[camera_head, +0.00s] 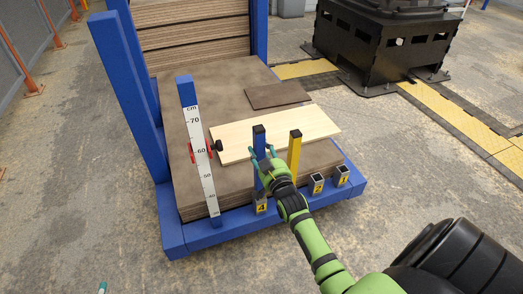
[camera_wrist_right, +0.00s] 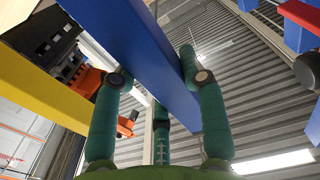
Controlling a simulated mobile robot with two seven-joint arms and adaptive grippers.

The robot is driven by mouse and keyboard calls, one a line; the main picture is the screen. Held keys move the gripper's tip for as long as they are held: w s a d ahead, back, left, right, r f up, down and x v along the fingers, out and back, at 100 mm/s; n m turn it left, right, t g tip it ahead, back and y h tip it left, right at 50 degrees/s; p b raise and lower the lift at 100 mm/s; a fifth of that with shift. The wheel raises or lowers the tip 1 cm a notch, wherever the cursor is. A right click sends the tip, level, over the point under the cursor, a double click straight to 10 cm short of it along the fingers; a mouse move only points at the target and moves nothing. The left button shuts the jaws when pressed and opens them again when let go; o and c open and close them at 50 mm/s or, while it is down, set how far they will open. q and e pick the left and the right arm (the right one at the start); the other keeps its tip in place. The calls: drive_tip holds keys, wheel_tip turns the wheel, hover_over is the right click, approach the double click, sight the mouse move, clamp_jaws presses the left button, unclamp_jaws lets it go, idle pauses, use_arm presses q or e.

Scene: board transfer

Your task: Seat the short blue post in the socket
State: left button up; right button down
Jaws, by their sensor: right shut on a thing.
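The short blue post (camera_head: 258,140) has a black top and stands near upright at the front edge of the board stack. My right gripper (camera_head: 268,163) is shut on it at mid-height. The right wrist view shows the blue post (camera_wrist_right: 150,50) between the teal fingers. A small square socket (camera_head: 261,207) with a yellow label is at the post's lower end. I cannot tell whether the post's foot is inside it or just above. A teal tip (camera_head: 102,287) at the bottom left looks like part of my left gripper; its jaws are not shown.
A yellow post (camera_head: 294,155) stands close right of the blue one. Two more labelled sockets (camera_head: 317,184) (camera_head: 342,175) sit on the blue front rail. A pale board (camera_head: 225,146) lies on the stack behind.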

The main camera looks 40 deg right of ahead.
use_arm(q)
drive_tip(key=shift+w+d+r+t, duration=0.2)
drive_tip(key=shift+w+r+t, duration=0.1)
drive_tip(key=shift+r, duration=0.15)
drive_tip(key=shift+w+d+r+t+h+b, duration=0.15)
drive_tip(key=shift+w+d+r+t, duration=0.1)
drive_tip(key=shift+r, duration=0.2)
drive_tip(key=shift+w+d+r+t+h+b, duration=0.1)
drive_tip(key=shift+r+t+h, duration=0.15)
drive_tip(key=shift+r, duration=0.2)
drive_tip(key=shift+w+d+r+t+h+b, duration=0.1)
drive_tip(key=shift+w+d+r+t, duration=0.15)
drive_tip(key=shift+r, duration=0.2)
drive_tip(key=shift+d+r+t, duration=0.1)
drive_tip(key=shift+r+t, duration=0.25)
drive_tip(key=shift+r, duration=0.05)
drive_tip(key=shift+w+d+r+m+t+h+b, duration=0.15)
drive_tip(key=shift+d+r+t+h, duration=0.25)
drive_tip(key=shift+r, duration=0.45)
drive_tip(key=shift+w+d+r+m+t+h+b, duration=0.1)
drive_tip(key=shift+d+r+m+t+h+b, duration=0.1)
drive_tip(key=shift+r+t, duration=0.5)
drive_tip(key=shift+w+d+r+m+t+h+b, duration=0.1)
drive_tip(key=shift+d+r+m+t+h+b, duration=0.15)
drive_tip(key=shift+r, duration=0.7)
drive_tip(key=shift+r, duration=0.4)
